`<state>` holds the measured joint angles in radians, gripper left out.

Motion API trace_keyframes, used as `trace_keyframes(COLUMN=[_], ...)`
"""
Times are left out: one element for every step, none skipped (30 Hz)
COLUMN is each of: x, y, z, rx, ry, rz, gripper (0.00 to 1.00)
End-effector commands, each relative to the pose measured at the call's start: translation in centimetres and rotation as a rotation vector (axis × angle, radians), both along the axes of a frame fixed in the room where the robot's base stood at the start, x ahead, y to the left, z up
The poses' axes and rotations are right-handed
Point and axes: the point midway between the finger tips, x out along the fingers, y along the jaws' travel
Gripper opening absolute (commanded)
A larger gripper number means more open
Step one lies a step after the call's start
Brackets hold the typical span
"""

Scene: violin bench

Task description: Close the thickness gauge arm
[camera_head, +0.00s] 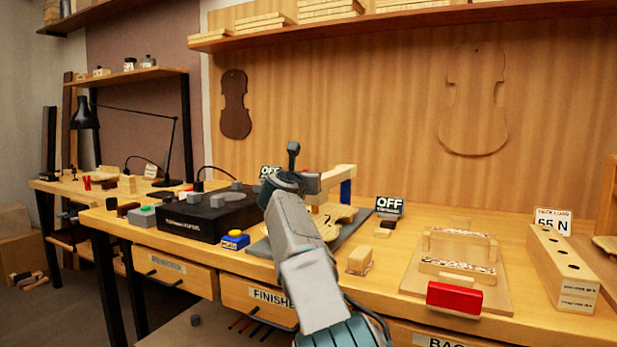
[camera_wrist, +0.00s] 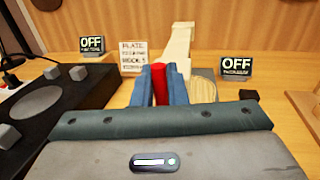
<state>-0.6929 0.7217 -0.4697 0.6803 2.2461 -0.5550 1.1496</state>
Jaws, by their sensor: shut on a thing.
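The thickness gauge has a pale wooden arm (camera_head: 337,177) on a blue upright (camera_head: 346,192), behind my gripper in the head view. In the wrist view the pale arm (camera_wrist: 180,45) runs away from me towards the back wall. My gripper (camera_wrist: 160,80) is shut on the gauge's red handle (camera_wrist: 160,83), with a blue finger on each side. A pale wooden violin plate (camera_head: 335,214) lies on the grey base (camera_head: 353,232) below; part of it shows right of the fingers. My wrist hides much of the gauge in the head view. I cannot tell the arm's exact angle.
An OFF sign (camera_head: 389,206) and a wooden fixture with a red block (camera_head: 454,298) are to the right.

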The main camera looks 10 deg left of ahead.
Motion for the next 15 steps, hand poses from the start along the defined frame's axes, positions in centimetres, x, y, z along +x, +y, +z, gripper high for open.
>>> trace_keyframes(x=[-0.11, -0.13, -0.14, -0.16, -0.16, -0.18, -0.19, -0.19, -0.16, -0.14, -0.1, -0.05, -0.02, 0.01, 0.05], y=[0.41, 0.45, 0.51, 0.54, 0.57, 0.61, 0.62, 0.61, 0.53, 0.46, 0.36, 0.25, 0.15, 0.07, -0.04], z=[0.43, 0.44, 0.45, 0.46, 0.47, 0.47, 0.47, 0.44, 0.4, 0.37, 0.35, 0.31, 0.29, 0.27, 0.25], rx=[0.0, 0.0, 0.0, 0.0, 0.0, 0.0, 0.0, 0.0, 0.0, 0.0, 0.0, 0.0, 0.0, 0.0, 0.0], ry=[-0.009, -0.009, -0.01, -0.01, -0.01, -0.01, -0.01, -0.009, -0.008, -0.008, -0.007, -0.006, -0.006, -0.006, -0.005], rz=[0.013, 0.014, 0.015, 0.016, 0.016, 0.016, 0.016, 0.016, 0.014, 0.013, 0.012, 0.01, 0.008, 0.007, 0.005], gripper=[0.0, 0.0, 0.0, 0.0, 0.0, 0.21, 0.29, 0.3, 0.3, 0.3, 0.3, 0.3, 0.3, 0.3, 0.3])
